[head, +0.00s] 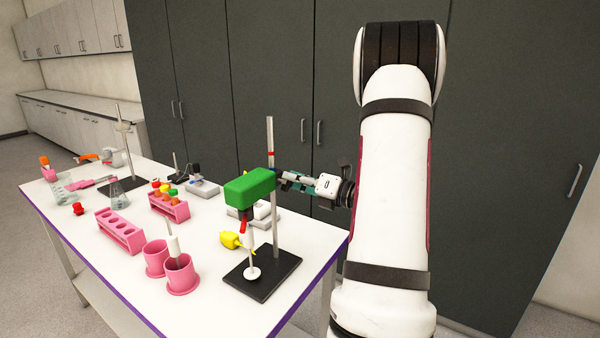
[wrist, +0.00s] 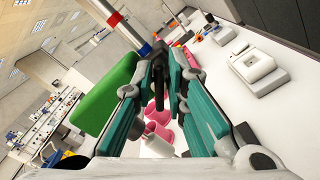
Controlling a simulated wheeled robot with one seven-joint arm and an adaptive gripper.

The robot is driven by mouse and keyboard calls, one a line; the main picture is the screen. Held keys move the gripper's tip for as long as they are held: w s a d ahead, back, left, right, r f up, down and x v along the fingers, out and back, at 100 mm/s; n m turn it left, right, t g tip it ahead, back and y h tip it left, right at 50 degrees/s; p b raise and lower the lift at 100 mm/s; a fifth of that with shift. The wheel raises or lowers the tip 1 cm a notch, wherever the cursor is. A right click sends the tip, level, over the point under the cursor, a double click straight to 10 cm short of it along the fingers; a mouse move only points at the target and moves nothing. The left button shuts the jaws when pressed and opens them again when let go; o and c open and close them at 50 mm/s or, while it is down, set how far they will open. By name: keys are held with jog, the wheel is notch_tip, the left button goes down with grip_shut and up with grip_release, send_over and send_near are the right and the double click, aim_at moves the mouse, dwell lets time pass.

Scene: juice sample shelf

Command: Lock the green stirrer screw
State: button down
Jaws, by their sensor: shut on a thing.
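The green stirrer (head: 250,187) is on a metal rod (head: 270,140) rising from a black base (head: 262,273), at the near right end of the bench. In the wrist view the green stirrer body (wrist: 105,95) is left of my fingers, beside the rod (wrist: 128,28) with its red band. My gripper (head: 284,180) reaches in from the right at the stirrer's height. In the wrist view its teal-padded fingers (wrist: 163,72) are nearly together, shut on a small dark screw (wrist: 159,84). The fingers hide most of the screw, so its turn cannot be told.
Two pink beakers (head: 181,274), a yellow piece (head: 230,240) and pink racks (head: 120,232) stand left of the stirrer. A white balance-like device (wrist: 258,68) is on the bench at right in the wrist view. Dark cabinets (head: 260,60) are behind.

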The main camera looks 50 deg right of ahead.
jog(key=shift+d+f+m+p, duration=0.15)
jog(key=shift+m+p, duration=1.25)
jog(key=shift+m, duration=1)
jog(key=shift+d+f+m+p, duration=0.1)
jog(key=shift+m+p, duration=1.25)
jog(key=shift+m, duration=1.05)
jog(key=c, duration=1.7)
grip_release()
jog(key=shift+a+f, duration=0.1)
jog(key=s+d, duration=0.1)
jog(key=s, duration=1.1)
